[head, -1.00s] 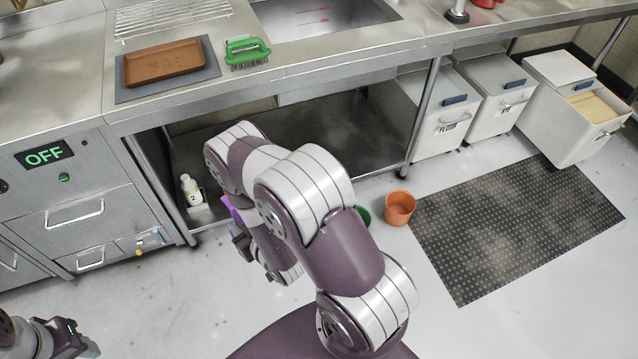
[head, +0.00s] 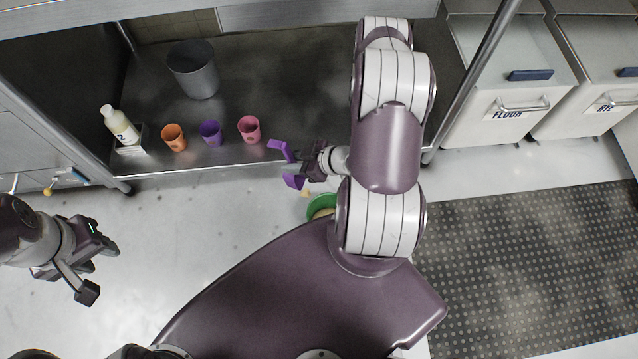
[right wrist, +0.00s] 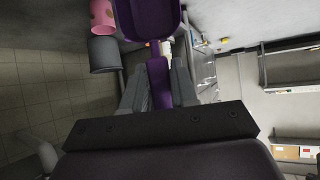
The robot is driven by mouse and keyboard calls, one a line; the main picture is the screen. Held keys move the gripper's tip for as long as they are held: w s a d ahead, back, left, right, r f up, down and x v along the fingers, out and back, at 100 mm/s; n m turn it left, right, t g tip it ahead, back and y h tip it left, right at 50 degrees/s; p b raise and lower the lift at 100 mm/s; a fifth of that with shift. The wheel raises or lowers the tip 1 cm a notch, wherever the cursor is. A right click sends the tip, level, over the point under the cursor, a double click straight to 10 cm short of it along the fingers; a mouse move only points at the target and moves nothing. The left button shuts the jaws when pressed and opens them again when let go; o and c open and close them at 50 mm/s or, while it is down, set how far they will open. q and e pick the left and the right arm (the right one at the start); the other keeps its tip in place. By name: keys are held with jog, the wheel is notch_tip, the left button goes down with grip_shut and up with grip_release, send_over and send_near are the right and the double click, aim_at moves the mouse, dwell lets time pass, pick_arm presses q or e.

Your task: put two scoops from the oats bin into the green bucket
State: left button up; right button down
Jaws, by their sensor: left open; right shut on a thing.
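My right gripper (head: 298,167) is shut on a purple scoop (head: 292,181). In the right wrist view the scoop (right wrist: 148,18) extends ahead of the fingers (right wrist: 158,85); no load shows in the visible part of its bowl. The green bucket (head: 314,204) stands on the floor just below the scoop in the head view, partly hidden by my right arm. Tan material (head: 325,212) shows inside it, and a small tan patch (head: 305,193) shows by its rim. My left gripper (head: 101,268) is open and empty over the floor at left. The oats bin cannot be made out now.
Orange (head: 173,137), purple (head: 210,133) and pink (head: 249,129) cups, a grey bin (head: 194,70) and a white bottle (head: 120,126) stand on the under-counter shelf. The flour bin (head: 505,100) and rye bin (head: 600,90) are at right, near a dark mat (head: 530,250).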

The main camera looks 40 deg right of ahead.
jog(key=s+d+f+n+g+y+b, duration=0.1)
jog(key=s+f+n+b, duration=0.2)
jog(key=f, duration=0.4)
jog(key=s+d+f+g+b, duration=0.2)
jog(key=s+f+b, duration=0.25)
jog(key=f, duration=0.25)
pick_arm(q)
notch_tip(320, 180, down, 30)
jog(key=b, duration=1.8)
pick_arm(e)
jog(key=w+a+f+g+h, duration=0.7)
jog(key=a+f+g+h, duration=0.15)
jog(key=f+h, duration=0.2)
pick_arm(q)
notch_tip(320, 180, up, 6)
jog(key=p, duration=0.5)
jog(key=shift+a+f, duration=0.15)
pick_arm(e)
notch_tip(320, 180, up, 6)
jog(key=d, duration=0.1)
jog(key=shift+s+r+g, duration=0.15)
jog(key=shift+s+g, duration=0.15)
jog(key=shift+g, duration=0.05)
jog(key=shift+d, duration=0.1)
